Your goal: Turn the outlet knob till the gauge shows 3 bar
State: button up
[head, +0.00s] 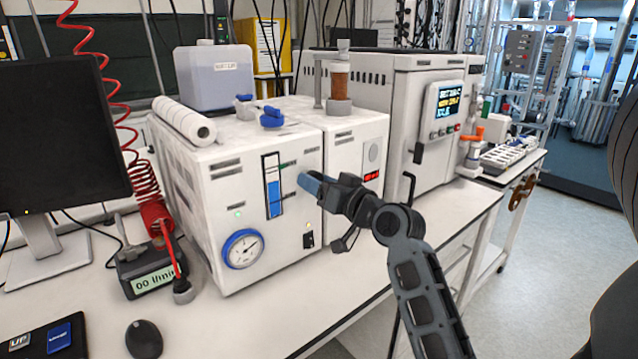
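The gauge (243,249) is a round white dial with a blue rim, low on the front of a white bench unit (270,240). Its needle and numbers are too small to read. My gripper (325,190) reaches in from the right to the unit's front, right of the blue level column (273,192). A blue rounded piece (309,183) shows at the gripper's tip, close to the front panel. I cannot tell whether it is the outlet knob or part of my fingers, or whether the fingers are closed on it. No other outlet knob is clearly visible.
A small black switch (308,240) sits below my gripper. A taller white instrument (435,115) with a screen stands to the right. A monitor (60,140), a flow meter box (150,270) and a mouse (144,339) are at left. The front bench strip is clear.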

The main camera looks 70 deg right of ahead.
jog(key=shift+o, duration=1.3)
jog(key=b+v, duration=0.2)
jog(key=v, duration=0.6)
jog(key=shift+w, duration=0.1)
jog(key=s+a+f+n+y, duration=0.1)
jog(key=a+f+n+y, duration=0.15)
jog(key=a+f, duration=0.45)
jog(key=s+a+f+n+y, duration=0.2)
jog(key=a+f+n, duration=0.15)
jog(key=a, duration=0.55)
jog(key=s+a+f+n+y, duration=0.1)
jog(key=s+a+n+y, duration=0.1)
jog(key=s+a, duration=0.4)
jog(key=s+a+f+n+y, duration=0.1)
jog(key=s+a, duration=0.5)
jog(key=a, duration=0.6)
jog(key=shift+a+n+y, duration=0.35)
jog(key=shift+n+y, duration=0.25)
jog(key=shift+y, duration=0.45)
